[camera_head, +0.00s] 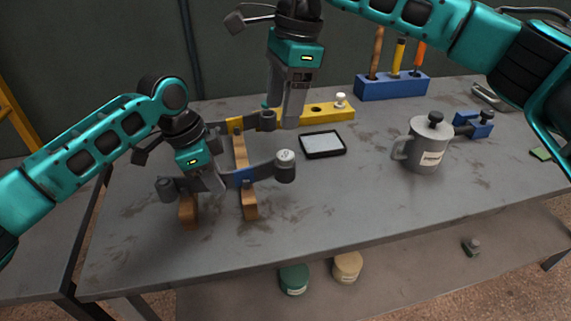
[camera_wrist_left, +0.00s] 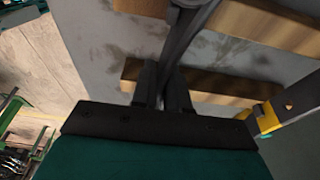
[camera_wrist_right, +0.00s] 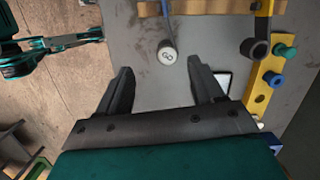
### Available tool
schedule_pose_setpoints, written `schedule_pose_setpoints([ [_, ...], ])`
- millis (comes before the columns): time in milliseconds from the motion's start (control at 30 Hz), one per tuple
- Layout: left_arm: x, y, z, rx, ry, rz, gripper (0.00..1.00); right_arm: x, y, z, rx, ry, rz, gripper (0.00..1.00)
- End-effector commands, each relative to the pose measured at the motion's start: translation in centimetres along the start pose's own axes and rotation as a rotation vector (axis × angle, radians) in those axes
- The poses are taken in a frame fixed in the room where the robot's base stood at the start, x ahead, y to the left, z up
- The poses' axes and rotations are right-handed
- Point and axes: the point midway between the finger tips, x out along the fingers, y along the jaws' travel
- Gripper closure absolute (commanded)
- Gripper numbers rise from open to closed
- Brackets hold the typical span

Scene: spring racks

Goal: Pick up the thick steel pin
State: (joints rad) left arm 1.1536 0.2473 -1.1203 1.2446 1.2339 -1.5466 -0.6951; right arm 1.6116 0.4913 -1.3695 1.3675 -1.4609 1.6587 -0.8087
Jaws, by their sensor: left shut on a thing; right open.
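A silver-headed pin (camera_head: 340,99), the only steel-looking one I make out, stands in the yellow holed block (camera_head: 329,113) at the back of the table. Its thickness is hard to judge. My right gripper (camera_head: 291,122) is open and empty, above the table in front of the block and hiding part of it. In the right wrist view the block (camera_wrist_right: 259,98) lies right of the open fingers (camera_wrist_right: 162,78), with green (camera_wrist_right: 286,51) and blue (camera_wrist_right: 272,80) pins. My left gripper (camera_head: 213,188) is shut on the grey leaf spring (camera_head: 263,171).
The spring lies across wooden rails (camera_head: 249,203); its end drum (camera_head: 285,167) is marked 60. A black-framed tablet (camera_head: 323,144), a grey lidded mug (camera_head: 431,147) and a blue tool rack (camera_head: 393,87) stand rightward. The front right of the table is clear.

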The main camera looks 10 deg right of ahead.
Motion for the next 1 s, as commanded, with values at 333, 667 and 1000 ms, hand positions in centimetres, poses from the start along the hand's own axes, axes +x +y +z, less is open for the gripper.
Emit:
schedule_pose_setpoints([
  [333, 0.0, 0.0, 0.1, -0.003, 0.000, 0.000, 1.00, -0.3, -0.1, -1.4, 0.041, 0.185, 0.013, 0.33],
  [667, -0.1, 0.0, 0.0, -0.003, 0.000, 0.000, 1.00, 4.6, -0.1, -2.2, 0.040, 0.180, 0.011, 0.33],
  [1000, 0.0, 0.0, 0.0, -0.003, 0.000, 0.000, 1.00, 8.5, -0.8, -2.1, 0.040, 0.180, 0.014, 0.33],
])
